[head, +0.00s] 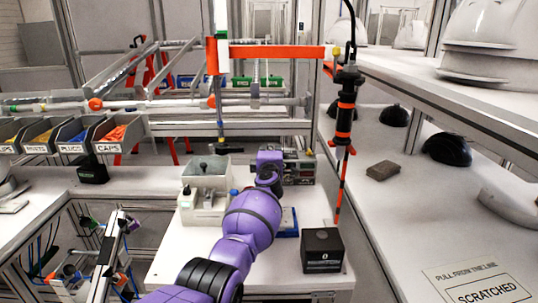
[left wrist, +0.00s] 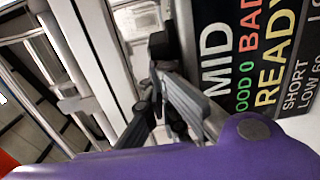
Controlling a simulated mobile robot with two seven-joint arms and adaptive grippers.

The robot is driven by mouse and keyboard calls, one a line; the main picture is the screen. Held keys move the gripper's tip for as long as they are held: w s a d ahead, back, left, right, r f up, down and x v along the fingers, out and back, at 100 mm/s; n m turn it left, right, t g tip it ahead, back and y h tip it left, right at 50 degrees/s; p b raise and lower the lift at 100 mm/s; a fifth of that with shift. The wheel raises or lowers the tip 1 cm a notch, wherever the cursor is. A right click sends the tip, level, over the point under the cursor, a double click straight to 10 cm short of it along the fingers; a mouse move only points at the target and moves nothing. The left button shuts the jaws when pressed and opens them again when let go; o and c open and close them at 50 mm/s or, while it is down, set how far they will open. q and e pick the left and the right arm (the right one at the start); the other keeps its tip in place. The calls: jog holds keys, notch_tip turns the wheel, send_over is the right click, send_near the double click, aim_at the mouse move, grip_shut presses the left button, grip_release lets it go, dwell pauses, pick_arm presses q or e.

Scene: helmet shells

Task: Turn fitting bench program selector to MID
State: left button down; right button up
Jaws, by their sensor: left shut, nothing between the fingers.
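The fitting bench's grey control unit (head: 299,168) stands at the back of the white bench, partly behind my purple left arm. Its dark display (left wrist: 250,60) fills the upper right of the left wrist view, turned on its side, with the words MID, GOOD 0, BAD and READY readable. My left gripper (left wrist: 160,78) is shut and empty close beside this display. A small black block (left wrist: 160,45) is at its tips; I cannot tell whether it is the selector knob or a fingertip pad. In the head view the fingers are hidden behind my wrist. My right gripper is out of view.
A pale open bin (head: 207,172) and a bottle holder (head: 203,210) stand left of my arm. A black box (head: 322,250) stands at the front right. A black and orange tool (head: 345,115) hangs at the right. Parts bins (head: 80,135) line the left.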

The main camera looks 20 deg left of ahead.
pick_arm(q)
jog(key=shift+s+f, duration=0.1)
jog(key=shift+f, duration=0.15)
